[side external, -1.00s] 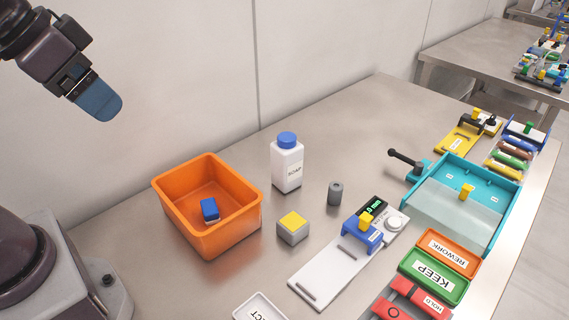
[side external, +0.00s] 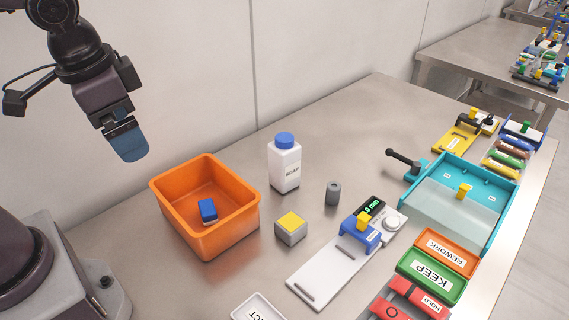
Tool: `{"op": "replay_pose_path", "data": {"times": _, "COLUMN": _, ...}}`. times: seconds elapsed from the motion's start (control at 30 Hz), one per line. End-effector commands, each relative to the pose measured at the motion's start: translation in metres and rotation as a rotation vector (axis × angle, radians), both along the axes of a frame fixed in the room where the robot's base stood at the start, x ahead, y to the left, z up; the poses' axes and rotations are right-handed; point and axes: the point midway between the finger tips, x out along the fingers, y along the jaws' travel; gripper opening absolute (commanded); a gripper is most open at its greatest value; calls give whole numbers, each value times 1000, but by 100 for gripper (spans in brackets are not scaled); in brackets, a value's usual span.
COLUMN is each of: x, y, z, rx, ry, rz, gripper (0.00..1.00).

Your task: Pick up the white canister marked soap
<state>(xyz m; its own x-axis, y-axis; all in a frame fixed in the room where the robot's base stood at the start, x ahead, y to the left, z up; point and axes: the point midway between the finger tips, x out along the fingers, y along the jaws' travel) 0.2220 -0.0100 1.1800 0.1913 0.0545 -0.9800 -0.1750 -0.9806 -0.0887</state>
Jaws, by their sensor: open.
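The white canister marked SOAP (side external: 284,168) stands upright on the metal table, with a blue cap on top. It is right of the orange bin and close to the back wall. My gripper (side external: 130,150) hangs in the air at the upper left, above and left of the orange bin. It points down, is open and holds nothing visible. It is well apart from the canister. Its blue fingers overlap in this view, so the gap between them is hidden.
The orange bin (side external: 246,212) holds a blue block (side external: 208,210). A grey block with a yellow top (side external: 290,228) and a grey cylinder (side external: 333,193) stand near the canister. A white gauge board (side external: 325,278), teal tray (side external: 500,225) and labelled trays (side external: 432,275) lie to the right.

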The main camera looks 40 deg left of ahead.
Motion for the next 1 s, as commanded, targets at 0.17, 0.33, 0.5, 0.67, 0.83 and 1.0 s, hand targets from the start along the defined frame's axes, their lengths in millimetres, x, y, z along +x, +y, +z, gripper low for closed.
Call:
{"op": "replay_pose_path", "data": {"times": 0.17, "x": 28, "y": 19, "z": -42, "rx": 276, "ry": 214, "rz": -211, "gripper": 100}}
{"op": "replay_pose_path", "data": {"times": 0.33, "x": 65, "y": 43, "z": -74, "rx": 604, "ry": 377, "rz": -466, "gripper": 100}}
{"op": "replay_pose_path", "data": {"times": 0.5, "x": 117, "y": 57, "z": -100, "rx": 985, "ry": 507, "rz": -780, "gripper": 100}}
{"op": "replay_pose_path", "data": {"times": 0.67, "x": 181, "y": 49, "z": -124, "rx": 1395, "ry": 574, "rz": -1134, "gripper": 100}}
{"op": "replay_pose_path", "data": {"times": 0.83, "x": 240, "y": 18, "z": -139, "rx": 1772, "ry": 546, "rz": -1449, "gripper": 100}}
{"op": "replay_pose_path", "data": {"times": 1.0, "x": 274, "y": -8, "z": -127, "rx": 1985, "ry": 454, "rz": -1575, "gripper": 100}}
